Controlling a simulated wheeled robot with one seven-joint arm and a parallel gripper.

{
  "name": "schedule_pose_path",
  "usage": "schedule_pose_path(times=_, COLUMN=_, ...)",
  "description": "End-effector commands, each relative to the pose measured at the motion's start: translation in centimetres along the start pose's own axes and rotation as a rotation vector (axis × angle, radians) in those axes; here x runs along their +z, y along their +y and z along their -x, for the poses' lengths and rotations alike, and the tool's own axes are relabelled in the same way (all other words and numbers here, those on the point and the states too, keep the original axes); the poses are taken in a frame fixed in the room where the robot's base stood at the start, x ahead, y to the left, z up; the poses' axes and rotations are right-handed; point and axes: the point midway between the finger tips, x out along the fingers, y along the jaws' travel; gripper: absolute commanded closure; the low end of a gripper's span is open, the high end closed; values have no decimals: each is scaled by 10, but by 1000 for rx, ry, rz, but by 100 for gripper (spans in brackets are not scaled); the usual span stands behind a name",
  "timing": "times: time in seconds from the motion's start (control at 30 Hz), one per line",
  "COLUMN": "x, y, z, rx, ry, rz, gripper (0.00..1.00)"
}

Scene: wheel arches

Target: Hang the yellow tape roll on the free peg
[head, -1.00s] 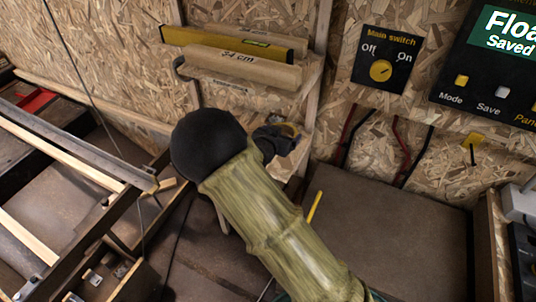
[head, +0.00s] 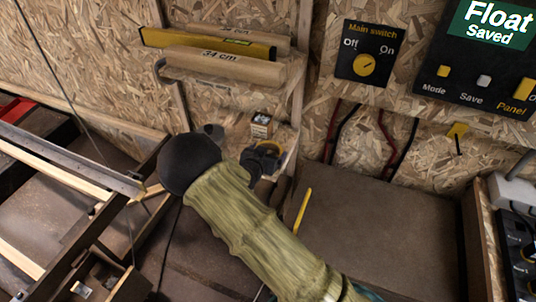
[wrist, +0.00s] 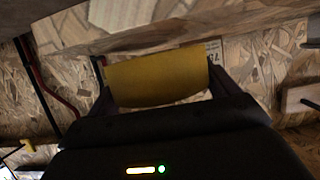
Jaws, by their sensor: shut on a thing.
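The yellow tape roll (wrist: 158,78) fills the space between my two fingers in the wrist view. My gripper (head: 266,155) is shut on it. A light wooden, peg-like piece (wrist: 301,97) with a dark edge stands out at the right of the wrist view, apart from the roll. I cannot tell whether it is the free peg. My forearm hides part of the wall and bench in the head view.
The main switch panel (head: 365,54) and hanging cables (head: 385,130) are right. The brown bench top (head: 375,220) is mostly clear.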

Motion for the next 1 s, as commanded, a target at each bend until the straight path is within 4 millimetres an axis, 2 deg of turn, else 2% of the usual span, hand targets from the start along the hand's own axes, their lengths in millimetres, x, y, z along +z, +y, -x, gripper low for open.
schedule_pose_path(times=0.1, x=7, y=1, z=-4, rx=1, ry=3, rz=0, gripper=38)
schedule_pose_path(times=0.5, x=12, y=0, z=-6, rx=1, ry=2, rz=-2, gripper=38)
schedule_pose_path(times=0.53, x=12, y=0, z=-5, rx=0, ry=2, rz=-2, gripper=10)
schedule_pose_path(times=0.6, x=11, y=0, z=-5, rx=0, ry=2, rz=-2, gripper=0)
schedule_pose_path(times=0.93, x=13, y=0, z=-6, rx=0, ry=2, rz=-1, gripper=0)
schedule_pose_path(times=1.0, x=11, y=-1, z=2, rx=-1, ry=1, rz=-2, gripper=0)
